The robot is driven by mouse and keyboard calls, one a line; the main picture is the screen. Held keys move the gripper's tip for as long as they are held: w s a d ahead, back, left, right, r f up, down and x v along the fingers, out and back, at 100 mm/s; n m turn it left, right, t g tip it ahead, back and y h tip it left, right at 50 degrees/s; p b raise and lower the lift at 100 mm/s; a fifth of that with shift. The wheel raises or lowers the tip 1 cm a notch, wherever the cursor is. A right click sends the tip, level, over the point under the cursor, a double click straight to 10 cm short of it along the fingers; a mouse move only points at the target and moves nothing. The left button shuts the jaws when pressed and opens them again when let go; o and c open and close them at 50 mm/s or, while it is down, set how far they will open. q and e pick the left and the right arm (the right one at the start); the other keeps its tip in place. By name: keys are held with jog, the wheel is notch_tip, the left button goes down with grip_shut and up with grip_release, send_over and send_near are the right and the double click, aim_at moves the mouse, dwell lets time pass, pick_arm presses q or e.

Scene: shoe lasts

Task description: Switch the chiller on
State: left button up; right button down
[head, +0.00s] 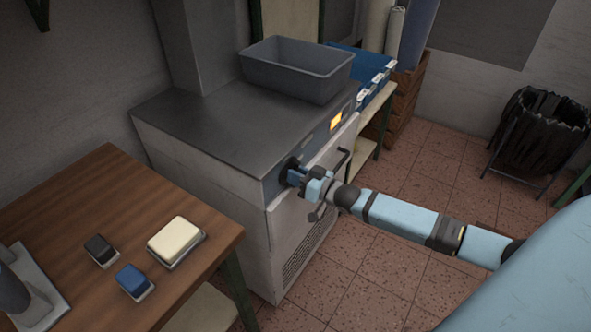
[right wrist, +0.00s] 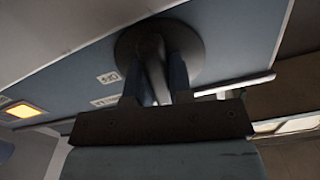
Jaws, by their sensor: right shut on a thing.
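The chiller (head: 200,130) is a grey cabinet with a dark top and a blue control strip along its front. A dark round rotary knob (head: 287,166) sits at the near end of that strip. My right gripper (head: 299,177) is at the knob. In the right wrist view the fingers (right wrist: 155,82) are closed on either side of the bar of the knob (right wrist: 128,45). An OFF label (right wrist: 108,77) and a second, partly hidden label lie beside it. An amber indicator (head: 336,121) glows on the strip. My left gripper is out of view.
A grey bin (head: 298,75) stands on the chiller top. A door handle (head: 344,162) is just right of my right gripper. A wooden table (head: 60,215) with several small blocks stands at left. A black-lined waste bin (head: 540,135) is at far right; the floor between is open.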

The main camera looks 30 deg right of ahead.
jog(key=shift+r+n, duration=0.1)
jog(key=shift+n, duration=0.5)
jog(key=shift+n+p, duration=0.5)
jog(key=c, duration=1)
grip_release()
jog(key=shift+s, duration=0.1)
